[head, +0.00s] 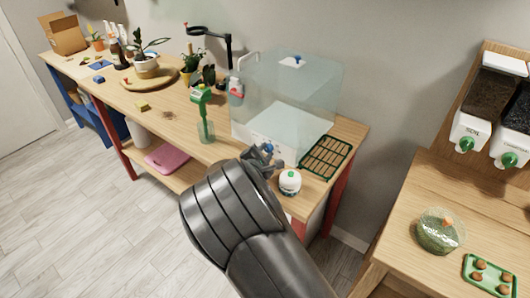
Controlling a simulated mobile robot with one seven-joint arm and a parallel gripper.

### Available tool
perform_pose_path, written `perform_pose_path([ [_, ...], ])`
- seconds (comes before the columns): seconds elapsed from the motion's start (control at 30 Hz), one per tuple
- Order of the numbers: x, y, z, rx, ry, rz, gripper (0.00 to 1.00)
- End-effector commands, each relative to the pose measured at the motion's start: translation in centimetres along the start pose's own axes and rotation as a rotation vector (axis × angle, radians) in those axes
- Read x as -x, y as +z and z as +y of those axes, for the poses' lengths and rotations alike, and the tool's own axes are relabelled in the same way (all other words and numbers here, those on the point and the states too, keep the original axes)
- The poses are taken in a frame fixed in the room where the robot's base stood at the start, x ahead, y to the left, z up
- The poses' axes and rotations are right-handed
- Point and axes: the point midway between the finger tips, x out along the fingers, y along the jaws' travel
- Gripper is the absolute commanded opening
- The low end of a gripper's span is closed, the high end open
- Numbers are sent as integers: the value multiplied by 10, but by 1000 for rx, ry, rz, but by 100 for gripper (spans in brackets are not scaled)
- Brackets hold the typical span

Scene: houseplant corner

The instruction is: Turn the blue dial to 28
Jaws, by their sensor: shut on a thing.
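The blue dial (268,148) is a small blue spot on the white front of a clear-lidded box (292,92), mostly hidden by my gripper. My gripper (264,154) is at the box's front face, with its fingers shut on the dial. My dark arm comes up from the lower right and covers the area just below. Small dark marks show on the white front left of the dial, too small to read. I cannot tell the dial's setting.
A white round pot with a green top (290,182) stands close to the right of my gripper. A green seed tray (326,157) lies beside the box. A green spray bottle (203,115) stands to the left. The wooden bench front is partly clear left of the box.

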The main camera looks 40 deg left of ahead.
Motion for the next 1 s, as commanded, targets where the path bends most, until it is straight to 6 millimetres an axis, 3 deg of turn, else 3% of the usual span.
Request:
perform_pose_path([
  [0.67, 0, 0, -1, -65, 24, -2, 4],
  [0.7, 0, 0, -1, -65, 24, -2, 27],
  [1.0, 0, 0, -1, -64, 24, -3, 48],
])
